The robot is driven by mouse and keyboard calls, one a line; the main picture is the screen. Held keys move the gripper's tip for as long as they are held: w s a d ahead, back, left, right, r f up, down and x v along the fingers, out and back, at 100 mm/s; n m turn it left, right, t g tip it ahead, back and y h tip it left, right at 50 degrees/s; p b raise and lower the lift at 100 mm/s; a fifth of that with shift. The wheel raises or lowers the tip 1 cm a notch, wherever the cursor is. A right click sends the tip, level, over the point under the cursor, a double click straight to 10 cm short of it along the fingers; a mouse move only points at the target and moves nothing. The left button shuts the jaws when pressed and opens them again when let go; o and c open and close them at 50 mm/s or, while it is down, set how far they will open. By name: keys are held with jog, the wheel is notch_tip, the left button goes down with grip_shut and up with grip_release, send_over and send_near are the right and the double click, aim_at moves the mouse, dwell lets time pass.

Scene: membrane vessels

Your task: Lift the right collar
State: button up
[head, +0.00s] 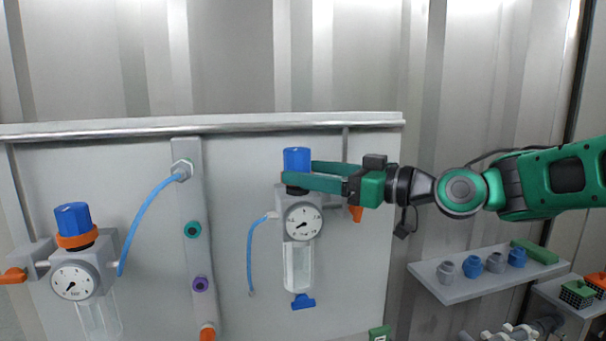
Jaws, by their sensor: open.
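The right regulator (302,222) has a blue knob (297,159) on top, a round gauge and a clear bowl below. My gripper (297,176) is open, with its green fingers reaching in from the right at the lower part of that knob. One finger passes in front of the knob's base and the other shows behind it. The right collar is hidden by the near finger or too small to tell. I cannot tell whether the fingers touch anything. The left regulator (85,270) has a blue knob (73,218) with an orange collar (77,240) beneath it.
A grey column (194,260) with teal, purple and orange ports stands between the regulators. A blue hose (148,213) curves from its top to the left regulator. An orange lever (355,213) sits below my gripper. A shelf (480,286) with several fittings is at lower right.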

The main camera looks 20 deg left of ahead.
jog(key=v, duration=0.7)
jog(key=shift+d, duration=0.3)
